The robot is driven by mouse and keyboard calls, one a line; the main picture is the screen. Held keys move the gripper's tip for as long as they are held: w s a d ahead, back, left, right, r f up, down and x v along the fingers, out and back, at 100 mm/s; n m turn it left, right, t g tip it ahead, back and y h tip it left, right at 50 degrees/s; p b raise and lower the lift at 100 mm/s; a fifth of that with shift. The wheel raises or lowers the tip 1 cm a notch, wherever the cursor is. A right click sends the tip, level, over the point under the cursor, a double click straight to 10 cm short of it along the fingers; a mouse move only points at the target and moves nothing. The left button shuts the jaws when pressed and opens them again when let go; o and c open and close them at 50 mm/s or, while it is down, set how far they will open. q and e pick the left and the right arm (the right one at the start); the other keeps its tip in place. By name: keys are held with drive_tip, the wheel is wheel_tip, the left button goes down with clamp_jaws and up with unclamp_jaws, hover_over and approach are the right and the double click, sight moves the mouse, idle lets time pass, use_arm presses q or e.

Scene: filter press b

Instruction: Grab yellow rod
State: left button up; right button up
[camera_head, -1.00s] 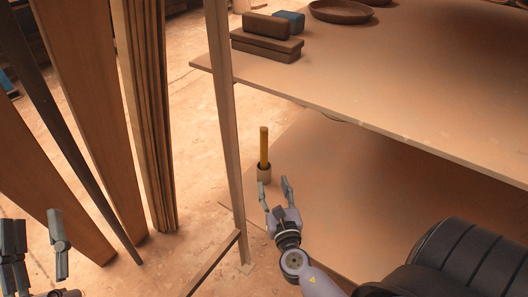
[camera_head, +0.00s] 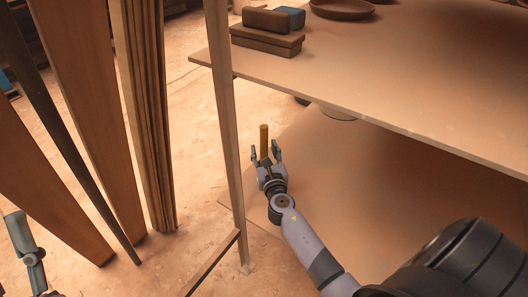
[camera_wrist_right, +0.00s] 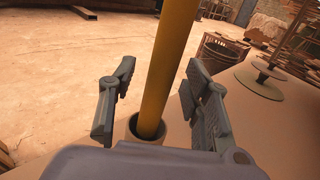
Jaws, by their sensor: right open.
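The yellow rod (camera_head: 264,141) stands upright on the lower shelf in the head view. My right gripper (camera_head: 264,154) is at the rod, with one finger on each side of it. In the right wrist view the rod (camera_wrist_right: 167,70) rises between the two open fingers (camera_wrist_right: 160,105), with a visible gap on both sides. Its lower end sits in a small round holder (camera_wrist_right: 133,127), which the gripper hides in the head view. My left gripper (camera_head: 30,255) shows only partly at the lower left, away from the rod.
A wooden post (camera_head: 224,120) stands just left of my right gripper. The upper shelf (camera_head: 400,90) overhangs to the right, with brown blocks (camera_head: 262,42) and a bowl (camera_head: 342,9) on it. Tall planks (camera_head: 75,110) lean at the left. The lower shelf (camera_head: 370,180) is mostly clear.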

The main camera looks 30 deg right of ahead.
drive_tip(key=shift+w+d, duration=0.15)
drive_tip(key=shift+w, duration=0.25)
clamp_jaws()
idle(0.4)
